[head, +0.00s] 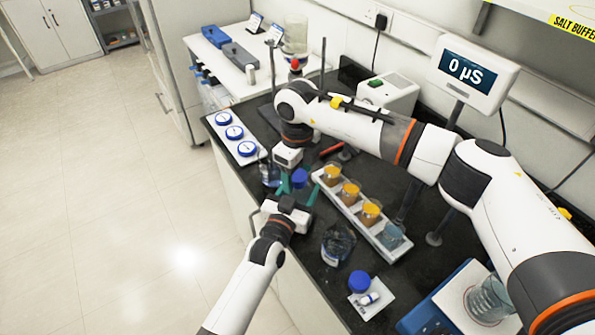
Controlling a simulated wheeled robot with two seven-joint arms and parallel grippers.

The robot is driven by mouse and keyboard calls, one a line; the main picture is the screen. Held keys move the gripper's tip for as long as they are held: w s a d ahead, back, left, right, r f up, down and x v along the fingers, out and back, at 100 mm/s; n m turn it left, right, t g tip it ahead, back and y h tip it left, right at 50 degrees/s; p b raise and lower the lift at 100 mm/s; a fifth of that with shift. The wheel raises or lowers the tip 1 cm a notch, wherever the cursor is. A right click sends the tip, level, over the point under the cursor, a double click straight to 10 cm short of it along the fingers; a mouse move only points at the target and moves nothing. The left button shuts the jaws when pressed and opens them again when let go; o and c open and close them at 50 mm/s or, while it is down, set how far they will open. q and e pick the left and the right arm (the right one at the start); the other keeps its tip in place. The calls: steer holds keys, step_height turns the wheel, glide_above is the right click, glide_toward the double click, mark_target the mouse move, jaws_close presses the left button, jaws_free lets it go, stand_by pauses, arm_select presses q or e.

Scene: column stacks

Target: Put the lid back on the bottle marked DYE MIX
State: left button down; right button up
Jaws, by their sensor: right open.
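A glass vessel with blue liquid (269,172) stands just left of the right gripper. My left gripper (287,213) is low at the bench's front edge, its fingers unclear.
A white rack (343,205) holds several beakers, most with orange contents. A white tray with blue lids (234,132) lies at the left bench edge. A meter display (466,74) stands behind. A glass beaker (489,298) is at the lower right.

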step_height(320, 180, up, 12)
stand_by(0.5)
arm_select(q)
steer(key=shift+c, duration=1.3)
jaws_free()
steer(key=shift+s, duration=0.1)
steer(key=shift+s+a+f, duration=0.1)
steer(key=shift+s+a, duration=0.1)
steer(key=shift+s, duration=0.15)
steer(key=b+v, duration=0.1)
steer(key=v, duration=1)
steer(key=shift+b, duration=0.3)
arm_select(e)
steer(key=shift+f, duration=0.85)
